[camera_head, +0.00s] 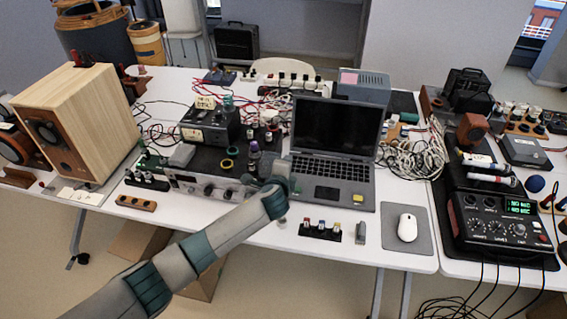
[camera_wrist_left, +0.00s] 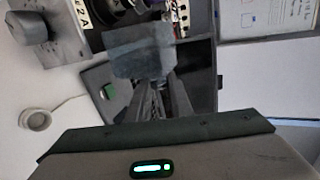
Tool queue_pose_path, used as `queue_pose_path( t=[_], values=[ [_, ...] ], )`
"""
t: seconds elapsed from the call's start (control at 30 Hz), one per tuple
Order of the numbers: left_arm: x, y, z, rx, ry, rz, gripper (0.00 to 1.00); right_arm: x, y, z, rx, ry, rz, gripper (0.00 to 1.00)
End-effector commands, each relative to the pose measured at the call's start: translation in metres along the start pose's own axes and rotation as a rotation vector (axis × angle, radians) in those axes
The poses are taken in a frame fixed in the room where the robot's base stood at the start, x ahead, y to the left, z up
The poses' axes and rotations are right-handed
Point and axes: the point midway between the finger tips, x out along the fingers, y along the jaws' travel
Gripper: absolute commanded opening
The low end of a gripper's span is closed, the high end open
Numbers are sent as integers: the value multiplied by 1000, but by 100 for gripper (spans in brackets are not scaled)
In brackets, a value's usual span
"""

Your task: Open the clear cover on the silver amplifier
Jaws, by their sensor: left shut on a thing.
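The silver amplifier (camera_head: 205,188) stands at the table's front edge, left of the laptop, its knobbed front panel facing me. Part of its panel and a large knob show at the upper left of the left wrist view (camera_wrist_left: 38,28). I cannot make out a clear cover on it. My left gripper (camera_head: 282,172) is at the amplifier's right end, its fingers mostly hidden by my arm in the head view. In the left wrist view the gripper (camera_wrist_left: 155,82) is shut on a blurred grey-blue block (camera_wrist_left: 140,55); I cannot tell what it is. My right gripper is not in view.
The open laptop (camera_head: 332,150) stands close right of my left gripper. A black meter box (camera_head: 208,127) sits behind the amplifier's front panel. The wooden speaker (camera_head: 80,125) is on the left. A mouse (camera_head: 407,227) and connectors (camera_head: 320,231) lie near the front edge.

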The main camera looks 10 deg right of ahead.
Motion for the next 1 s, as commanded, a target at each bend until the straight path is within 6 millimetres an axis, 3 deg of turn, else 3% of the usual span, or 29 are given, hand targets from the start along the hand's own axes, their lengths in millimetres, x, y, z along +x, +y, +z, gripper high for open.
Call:
queue_pose_path(
  t=[0.5, 0.53, 0.6, 1.0],
  values=[
    [1, 3, -2, 23, -9, 2, 0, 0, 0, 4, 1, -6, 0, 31],
    [1, 3, -2, 23, -9, 2, 26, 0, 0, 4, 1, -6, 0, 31],
    [1, 3, -2, 23, -9, 2, 36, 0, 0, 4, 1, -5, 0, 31],
    [-1, 3, -2, 23, -9, 1, 36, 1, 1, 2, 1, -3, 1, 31]
  ],
)
